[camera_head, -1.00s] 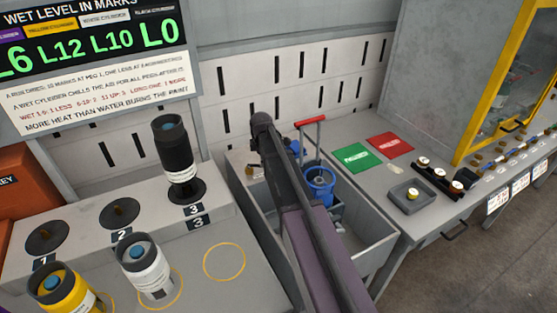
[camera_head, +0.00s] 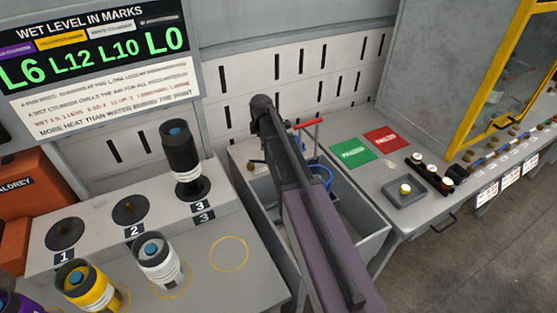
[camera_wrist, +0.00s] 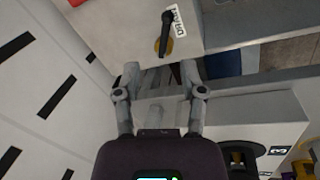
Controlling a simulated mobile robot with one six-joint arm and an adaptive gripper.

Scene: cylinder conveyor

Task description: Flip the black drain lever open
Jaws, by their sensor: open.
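The black drain lever (camera_wrist: 167,34) shows in the wrist view, on a round brass base on a grey ledge, beside a white label that is partly readable. It lies beyond my fingertips, roughly in line with the gap between them, and apart from them. My gripper (camera_wrist: 160,74) is open, with nothing between its fingers. In the head view my arm runs over the sink (camera_head: 362,250) and hides the gripper; I cannot make out the lever there.
A red-handled post (camera_head: 310,130) and a blue pail (camera_head: 323,177) stand at the sink. A black cylinder (camera_head: 178,150) stands on peg 3 at left. White (camera_head: 158,262) and yellow (camera_head: 90,288) cylinders stand in front. A small tray (camera_head: 404,193) sits on the right bench.

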